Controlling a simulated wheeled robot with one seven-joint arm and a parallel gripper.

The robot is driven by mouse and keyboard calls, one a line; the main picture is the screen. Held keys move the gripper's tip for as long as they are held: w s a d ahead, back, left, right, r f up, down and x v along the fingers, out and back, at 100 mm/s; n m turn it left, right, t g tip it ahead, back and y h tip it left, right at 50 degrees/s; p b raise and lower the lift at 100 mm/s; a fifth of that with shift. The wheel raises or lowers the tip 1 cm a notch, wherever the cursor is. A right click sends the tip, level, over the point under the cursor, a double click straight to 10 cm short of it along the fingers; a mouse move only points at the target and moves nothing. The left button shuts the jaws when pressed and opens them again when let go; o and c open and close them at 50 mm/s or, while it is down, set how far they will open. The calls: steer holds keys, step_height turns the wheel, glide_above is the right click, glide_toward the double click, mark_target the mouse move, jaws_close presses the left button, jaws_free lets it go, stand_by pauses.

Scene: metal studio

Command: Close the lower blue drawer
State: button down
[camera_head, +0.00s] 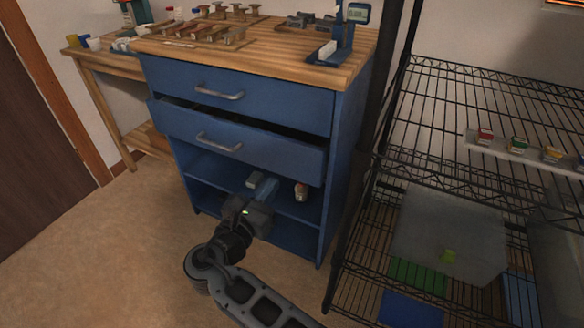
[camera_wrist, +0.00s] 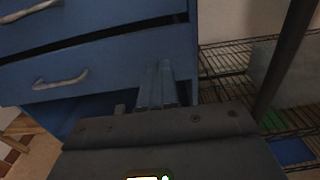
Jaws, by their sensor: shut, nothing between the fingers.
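The lower blue drawer (camera_head: 232,142) sticks out of the blue cabinet, with a dark gap above its front. Its metal handle (camera_head: 219,143) faces me. The upper drawer (camera_head: 240,95) looks flush. My gripper (camera_head: 260,184) is shut and empty, below the lower drawer's front, before the open shelf area. In the wrist view, the lower drawer front (camera_wrist: 110,65) fills the upper middle, with its handle (camera_wrist: 61,79) at left. My gripper's fingers (camera_wrist: 156,85) overlap the right part of that front. I cannot tell whether they touch it.
A wire rack (camera_head: 440,145) stands close on the right, with bins on its lower shelf. The wooden cabinet top (camera_head: 290,65) holds tools. The floor (camera_head: 110,240) at left is clear.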

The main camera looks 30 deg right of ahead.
mark_target(301, 148)
steer(key=b+x, duration=0.2)
steer(key=x, duration=0.9)
steer(key=shift+w+d+f, duration=0.1)
steer(key=shift+w+d, duration=0.1)
steer(key=shift+d, duration=0.05)
steer(key=shift+w+d+b, duration=0.3)
steer(key=shift+w+d, duration=0.1)
steer(key=shift+d, duration=0.05)
steer(key=shift+d, duration=0.1)
steer(key=x, duration=0.4)
steer(key=shift+w+d, duration=0.2)
steer(key=shift+d, duration=0.05)
steer(key=shift+d+r, duration=0.15)
steer(key=shift+r, duration=0.05)
